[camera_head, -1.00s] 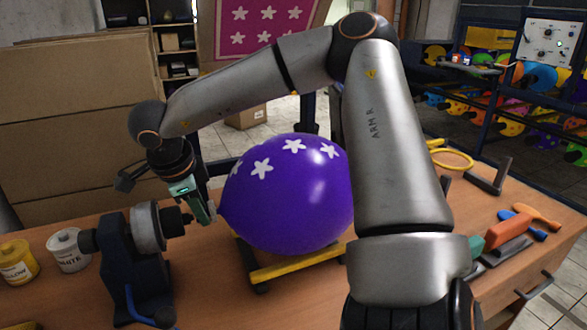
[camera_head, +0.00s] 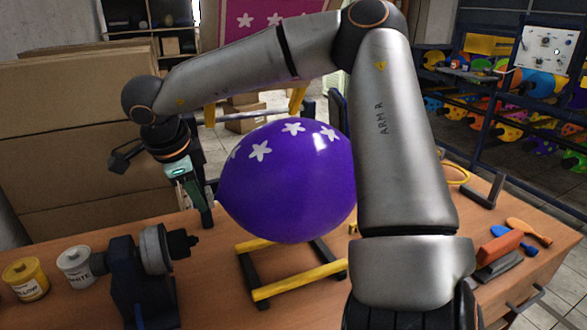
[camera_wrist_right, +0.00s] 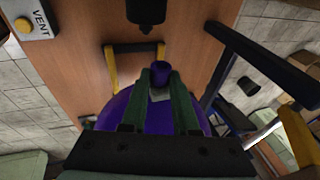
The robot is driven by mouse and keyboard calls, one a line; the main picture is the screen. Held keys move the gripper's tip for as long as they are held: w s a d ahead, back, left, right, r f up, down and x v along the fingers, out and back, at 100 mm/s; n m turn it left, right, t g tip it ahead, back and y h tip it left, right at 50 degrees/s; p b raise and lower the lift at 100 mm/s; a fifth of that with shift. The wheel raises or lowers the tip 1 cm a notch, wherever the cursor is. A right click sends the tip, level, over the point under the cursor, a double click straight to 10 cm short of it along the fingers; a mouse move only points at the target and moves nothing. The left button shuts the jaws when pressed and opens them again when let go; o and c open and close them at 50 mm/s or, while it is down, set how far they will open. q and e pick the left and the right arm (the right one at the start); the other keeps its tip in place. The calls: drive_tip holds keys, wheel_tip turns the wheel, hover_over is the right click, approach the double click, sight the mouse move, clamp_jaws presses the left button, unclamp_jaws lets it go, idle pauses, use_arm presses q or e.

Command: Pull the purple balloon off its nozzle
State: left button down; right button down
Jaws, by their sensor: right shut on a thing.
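The purple balloon (camera_head: 285,190) with white stars is inflated and hangs above the table at my right gripper (camera_head: 208,220). In the right wrist view my right gripper (camera_wrist_right: 159,88) is shut on the balloon's neck (camera_wrist_right: 161,72), with the balloon's body (camera_wrist_right: 160,122) behind the fingers. The dark nozzle (camera_head: 183,243) sticks out of the round-headed machine (camera_head: 140,275) at the left, and a gap shows between it and the balloon. The nozzle also shows bare in the right wrist view (camera_wrist_right: 146,14). My left gripper is not in view.
A yellow and black cradle (camera_head: 300,283) stands empty below the balloon. A yellow pot (camera_head: 25,280) and a white pot (camera_head: 76,265) stand at the left. An orange block (camera_head: 498,248) and tools lie at the right. A cardboard sheet (camera_head: 80,150) stands behind the table.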

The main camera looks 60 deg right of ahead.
drive_tip(key=shift+r+p, duration=2.55)
drive_tip(key=shift+r, duration=1.5)
drive_tip(key=shift+d+f, duration=0.1)
drive_tip(key=shift+f, duration=0.05)
